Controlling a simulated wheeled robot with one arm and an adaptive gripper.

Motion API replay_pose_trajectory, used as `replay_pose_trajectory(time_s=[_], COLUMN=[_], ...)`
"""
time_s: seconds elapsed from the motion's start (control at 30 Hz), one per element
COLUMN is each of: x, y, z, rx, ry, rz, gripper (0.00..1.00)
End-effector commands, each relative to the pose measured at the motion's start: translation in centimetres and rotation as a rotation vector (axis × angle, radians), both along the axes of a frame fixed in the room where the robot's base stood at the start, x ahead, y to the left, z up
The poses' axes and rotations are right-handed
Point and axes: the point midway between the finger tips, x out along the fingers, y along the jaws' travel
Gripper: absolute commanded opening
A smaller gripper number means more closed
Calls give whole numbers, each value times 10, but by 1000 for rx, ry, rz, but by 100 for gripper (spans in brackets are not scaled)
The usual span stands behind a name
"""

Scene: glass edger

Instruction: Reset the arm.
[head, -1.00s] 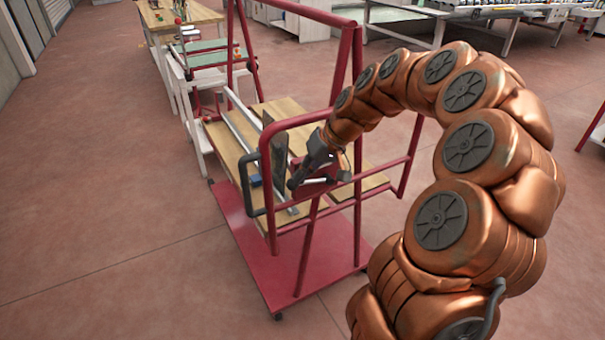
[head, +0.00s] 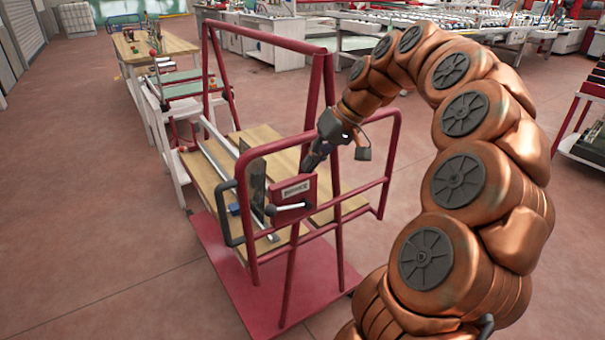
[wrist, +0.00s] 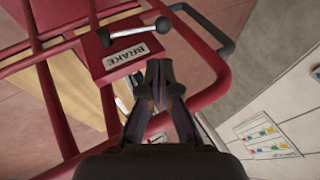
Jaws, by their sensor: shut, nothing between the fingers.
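My arm is copper-coloured and arches in from the right in the head view. My gripper (head: 312,162) points down just above the red cart's frame. In the wrist view my gripper (wrist: 159,70) has its dark fingers together, with nothing between them. The gripper is beside the red box marked BRAKE (head: 294,193), apart from it as far as I can tell. The box with its metal lever (wrist: 140,32) also shows in the wrist view, just beyond the fingertips.
The red cart (head: 291,284) has tubular rails and wooden boards (head: 211,178) close around my gripper. A wooden workbench (head: 178,46) stands behind at the left. Long machine tables (head: 375,22) are at the back. The floor at the left (head: 80,210) is clear.

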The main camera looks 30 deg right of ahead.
Motion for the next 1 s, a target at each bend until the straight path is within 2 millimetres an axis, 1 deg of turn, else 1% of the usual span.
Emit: replay_pose_trajectory(time_s=[0.2,0.53,0.67,0.77,0.87,1.0], x=[-3,-3,-8,-15,-27,-55], y=[-5,-5,21,47,78,124], z=[9,9,15,22,24,26], rx=[-1,0,-15,-33,-60,-111], ry=[-2,-1,21,41,75,133], rz=[0,0,37,69,107,160], gripper=[0,0,0,0,0,0])
